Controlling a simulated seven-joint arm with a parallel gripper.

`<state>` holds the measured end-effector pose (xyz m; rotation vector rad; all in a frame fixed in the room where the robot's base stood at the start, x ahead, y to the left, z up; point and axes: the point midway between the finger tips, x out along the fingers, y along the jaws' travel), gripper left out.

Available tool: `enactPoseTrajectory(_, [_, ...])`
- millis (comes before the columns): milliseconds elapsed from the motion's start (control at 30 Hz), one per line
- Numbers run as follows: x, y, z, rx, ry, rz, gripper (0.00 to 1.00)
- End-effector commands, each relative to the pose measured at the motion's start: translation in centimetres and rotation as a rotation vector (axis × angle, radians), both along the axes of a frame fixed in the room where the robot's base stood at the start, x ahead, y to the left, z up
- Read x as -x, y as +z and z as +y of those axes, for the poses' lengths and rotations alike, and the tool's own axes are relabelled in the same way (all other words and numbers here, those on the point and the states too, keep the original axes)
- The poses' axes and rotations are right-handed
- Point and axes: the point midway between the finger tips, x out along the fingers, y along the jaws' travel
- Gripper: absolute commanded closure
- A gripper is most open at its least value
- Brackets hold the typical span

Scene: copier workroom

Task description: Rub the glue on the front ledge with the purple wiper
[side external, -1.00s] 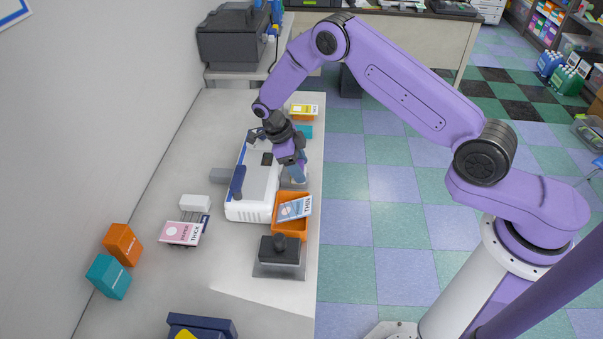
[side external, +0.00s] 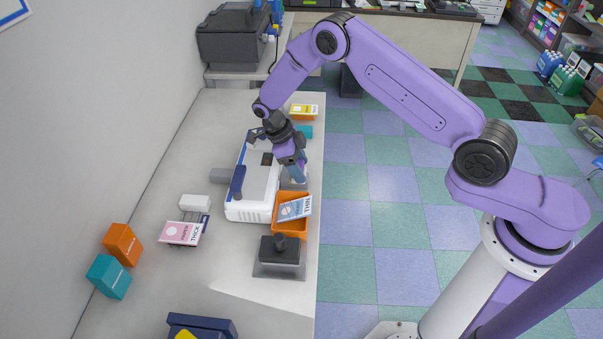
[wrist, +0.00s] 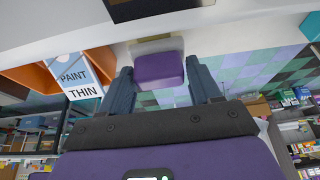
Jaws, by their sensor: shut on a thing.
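The purple wiper (wrist: 158,68) sits between the two blue-grey fingers of my gripper (side external: 297,174) in the wrist view. My gripper is shut on it. A pale grey part shows just beyond the purple block. In the side view my gripper points down at the right long side of the white machine (side external: 250,205), close to the table's edge. The fingers cover most of the wiper there. A small grey surface shows below the fingertips; I cannot tell whether the wiper touches it. I cannot make out any glue; the contact spot is hidden.
An orange bin (side external: 289,228) with a "PAINT THIN" card (side external: 294,209) stands close by my gripper. A black-handled block (side external: 279,249) lies nearer the camera. A pink card (side external: 182,233) lies left of the machine. A yellow-topped box (side external: 303,111) stands behind. The right table edge is close.

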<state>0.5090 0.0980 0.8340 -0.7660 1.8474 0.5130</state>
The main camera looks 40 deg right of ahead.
Motion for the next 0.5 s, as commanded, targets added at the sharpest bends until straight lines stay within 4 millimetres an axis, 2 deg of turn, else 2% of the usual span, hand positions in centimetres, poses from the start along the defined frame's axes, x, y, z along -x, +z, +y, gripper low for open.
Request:
enactPoseTrajectory(333, [0.57,-0.09,-0.53,0.000,-0.001,0.003,0.62])
enactPoseTrajectory(500, [-0.33,-0.17,0.39,0.000,0.001,0.001,0.62])
